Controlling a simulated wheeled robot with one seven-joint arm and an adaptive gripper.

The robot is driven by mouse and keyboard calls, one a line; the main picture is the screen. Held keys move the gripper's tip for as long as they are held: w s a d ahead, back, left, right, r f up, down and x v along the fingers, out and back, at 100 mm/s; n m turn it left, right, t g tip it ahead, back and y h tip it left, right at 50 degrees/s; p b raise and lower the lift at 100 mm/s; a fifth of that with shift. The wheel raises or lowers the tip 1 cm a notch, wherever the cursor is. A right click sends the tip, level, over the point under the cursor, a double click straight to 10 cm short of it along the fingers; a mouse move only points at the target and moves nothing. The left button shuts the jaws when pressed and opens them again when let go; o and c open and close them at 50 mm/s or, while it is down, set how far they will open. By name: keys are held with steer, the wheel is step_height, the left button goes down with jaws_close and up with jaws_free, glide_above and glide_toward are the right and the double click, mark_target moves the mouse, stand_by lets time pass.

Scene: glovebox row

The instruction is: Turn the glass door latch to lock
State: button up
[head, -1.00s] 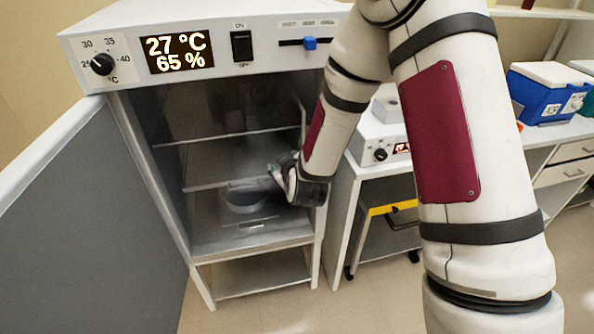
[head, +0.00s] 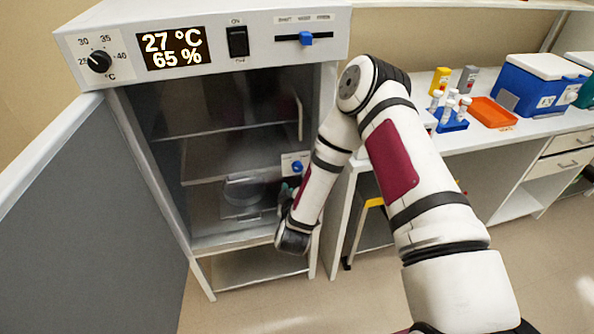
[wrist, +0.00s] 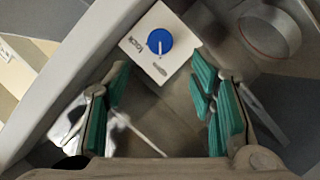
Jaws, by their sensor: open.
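The latch is a blue round knob (head: 298,166) on a white plate (head: 287,159) at the right edge of the glass door (head: 225,150). In the wrist view the blue knob (wrist: 159,42) shows a white pointer line, and the plate (wrist: 180,62) carries the word "lock" and a small grey mark. My gripper (wrist: 160,82) is open, its green-padded fingers spread on either side below the plate, with nothing seen between them. In the head view my gripper (head: 285,193) is just below the latch, with its fingers partly hidden by my wrist.
The glass door has a vertical handle (head: 299,116) above the latch. Behind the glass is a round dish (head: 243,190). The grey outer door (head: 75,215) stands open at the left. A bench at the right holds a blue cooler (head: 540,85) and an orange tray (head: 492,111).

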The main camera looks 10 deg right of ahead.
mark_target(297, 169)
steer(key=x, duration=0.9)
steer(key=shift+w+d+f+b, duration=0.1)
steer(key=shift+w+d+b, duration=0.05)
steer(key=shift+w+b, duration=0.2)
steer(key=c, duration=1.1)
